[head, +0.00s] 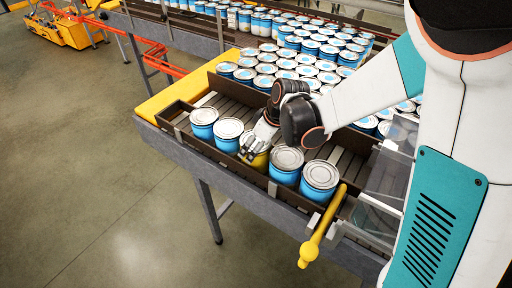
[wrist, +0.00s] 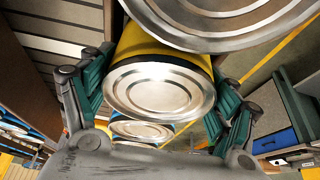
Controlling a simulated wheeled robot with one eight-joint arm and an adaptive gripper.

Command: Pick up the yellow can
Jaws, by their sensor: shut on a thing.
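The yellow can (head: 259,160) stands in a row of blue cans in the front tray, mostly hidden behind my gripper in the head view. In the wrist view the yellow can (wrist: 160,88) shows its silver lid between the two teal fingers. My gripper (head: 256,146) reaches down over it, and its fingers (wrist: 158,105) sit on both sides of the can, shut on it. Whether the can is clear of the tray floor I cannot tell.
Blue cans stand close on both sides: one to the left (head: 229,130) and one to the right (head: 286,164). A dark tray wall (head: 180,125) runs around the row. Many more blue cans (head: 300,60) fill the conveyor behind. A yellow lever (head: 322,228) stands at the front right.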

